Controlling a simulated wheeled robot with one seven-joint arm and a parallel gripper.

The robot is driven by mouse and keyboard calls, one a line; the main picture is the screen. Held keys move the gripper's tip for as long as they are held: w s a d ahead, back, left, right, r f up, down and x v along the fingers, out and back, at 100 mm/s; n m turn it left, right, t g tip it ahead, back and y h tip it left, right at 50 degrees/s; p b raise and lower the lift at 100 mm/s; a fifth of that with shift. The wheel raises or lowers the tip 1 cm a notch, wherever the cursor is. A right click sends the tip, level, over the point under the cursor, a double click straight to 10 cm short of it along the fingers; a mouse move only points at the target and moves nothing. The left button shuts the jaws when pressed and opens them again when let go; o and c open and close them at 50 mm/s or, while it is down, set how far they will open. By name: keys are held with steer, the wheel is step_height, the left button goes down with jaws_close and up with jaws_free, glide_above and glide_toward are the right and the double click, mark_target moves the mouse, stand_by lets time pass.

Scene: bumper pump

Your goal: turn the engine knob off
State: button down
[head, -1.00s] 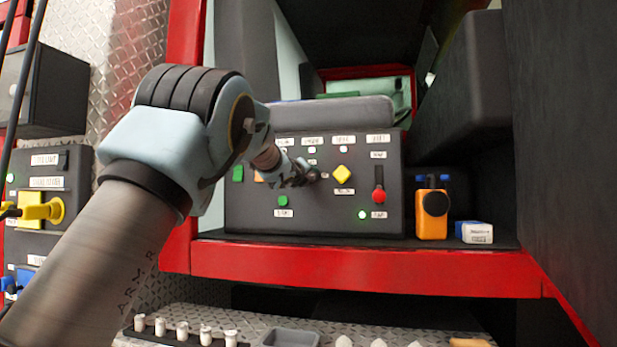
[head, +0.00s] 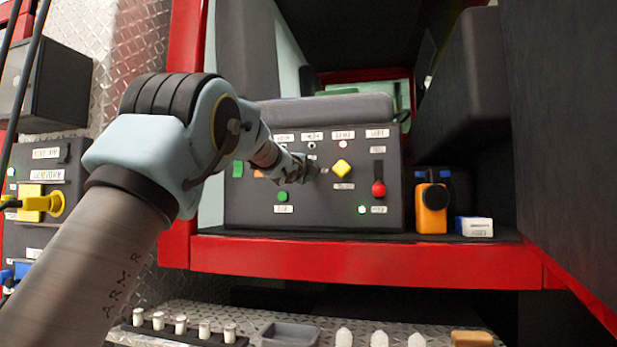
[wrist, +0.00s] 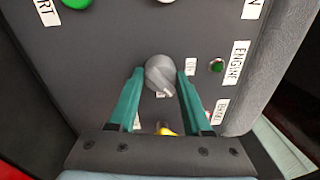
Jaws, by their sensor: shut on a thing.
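The engine knob (wrist: 160,75) is a grey round knob with a pale pointer ridge, in the middle of the wrist view. The ENGINE label (wrist: 238,62) and a small dark green light (wrist: 216,65) are to its right. A small label (wrist: 191,67) sits right beside the knob, partly behind a finger. My gripper (wrist: 160,73) has its two green fingers on either side of the knob and is shut on it. In the head view my gripper (head: 303,170) is at the dark control panel (head: 240,210), and it hides the knob there.
An orange device (head: 431,210) and a small white box (head: 474,227) stand on the red-edged shelf (head: 350,262).

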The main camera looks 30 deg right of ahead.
steer(key=shift+f+n+t+y+b, duration=0.25)
steer(key=shift+n+b, duration=1.05)
steer(key=shift+n, duration=1.45)
steer(key=shift+r+n+t+y+b, duration=0.15)
steer(key=shift+n+t+b, duration=0.2)
steer(key=shift+n+b, duration=1.7)
steer(key=shift+w+n+p, duration=0.1)
steer(key=shift+n+p, duration=0.6)
steer(key=shift+n, duration=0.2)
steer(key=shift+c, duration=1.7)
jaws_free()
steer(key=b+v, duration=0.5)
steer(key=v, duration=0.5)
steer(key=shift+s+a, duration=0.3)
